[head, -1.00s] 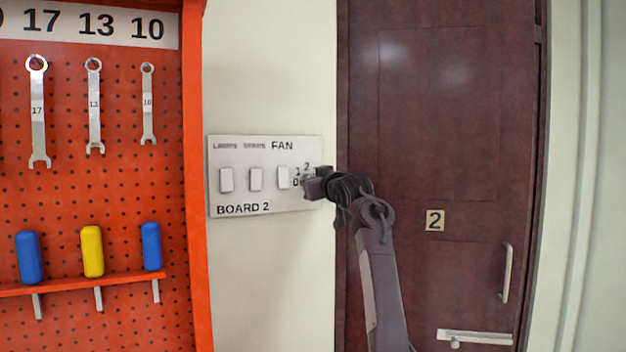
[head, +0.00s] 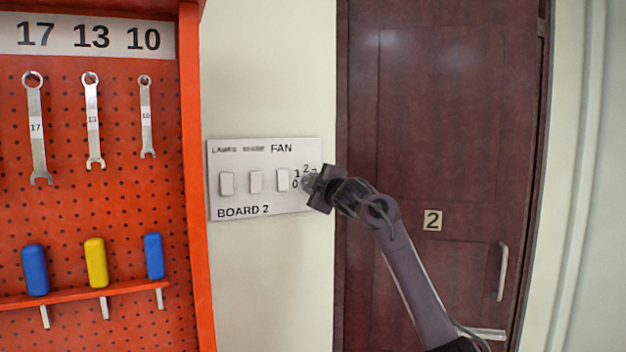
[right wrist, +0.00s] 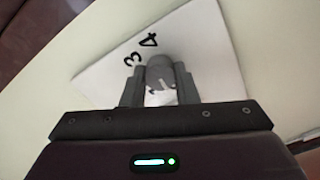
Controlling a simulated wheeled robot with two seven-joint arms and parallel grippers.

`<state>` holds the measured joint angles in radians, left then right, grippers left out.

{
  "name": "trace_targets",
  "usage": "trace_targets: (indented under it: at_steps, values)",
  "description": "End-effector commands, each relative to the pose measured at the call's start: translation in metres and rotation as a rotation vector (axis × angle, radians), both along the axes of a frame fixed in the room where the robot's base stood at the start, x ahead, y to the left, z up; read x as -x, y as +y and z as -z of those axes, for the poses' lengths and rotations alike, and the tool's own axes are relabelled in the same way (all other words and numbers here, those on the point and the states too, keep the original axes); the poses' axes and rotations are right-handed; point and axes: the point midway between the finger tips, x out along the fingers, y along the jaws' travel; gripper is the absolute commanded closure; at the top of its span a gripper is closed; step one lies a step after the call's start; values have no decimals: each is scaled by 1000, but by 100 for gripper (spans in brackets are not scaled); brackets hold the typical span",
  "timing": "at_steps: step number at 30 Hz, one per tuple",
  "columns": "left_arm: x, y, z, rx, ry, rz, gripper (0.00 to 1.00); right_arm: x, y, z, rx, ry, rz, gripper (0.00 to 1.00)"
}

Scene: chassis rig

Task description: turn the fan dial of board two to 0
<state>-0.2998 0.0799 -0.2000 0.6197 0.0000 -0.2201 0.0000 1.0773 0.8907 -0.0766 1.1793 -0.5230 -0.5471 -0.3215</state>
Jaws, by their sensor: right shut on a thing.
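Board two (head: 240,206) is a pale wall panel marked BOARD 2, with several white rocker switches and a fan dial on its right side. Numerals 0, 1 and 2 show beside the fan dial (head: 309,183); my gripper partly covers it. My right gripper (head: 313,184) reaches it from the right. In the right wrist view, the gripper's fingers (right wrist: 159,88) are shut on the grey round dial (right wrist: 159,72), which has a white mark. Numerals 3 and 4 show beyond it. I cannot tell which numeral the mark points to. My left gripper is out of view.
An orange pegboard (head: 120,200) with hanging wrenches and blue and yellow handled tools on a ledge stands at left. A dark red door (head: 440,130) marked 2, with a handle (head: 503,272), is at right.

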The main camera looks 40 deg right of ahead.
Motion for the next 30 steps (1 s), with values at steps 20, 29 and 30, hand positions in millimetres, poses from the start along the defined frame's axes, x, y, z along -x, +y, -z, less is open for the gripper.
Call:
trace_targets:
  at_steps: [20, 29, 30]
  values:
    - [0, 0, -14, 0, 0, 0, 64, -1, 0, 1, 242, 80, -1, 96]
    - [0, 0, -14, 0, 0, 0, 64, -1, 1, 2, 244, 81, -2, 96]
    - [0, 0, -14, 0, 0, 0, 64, -1, 1, 2, 244, 81, -2, 96]
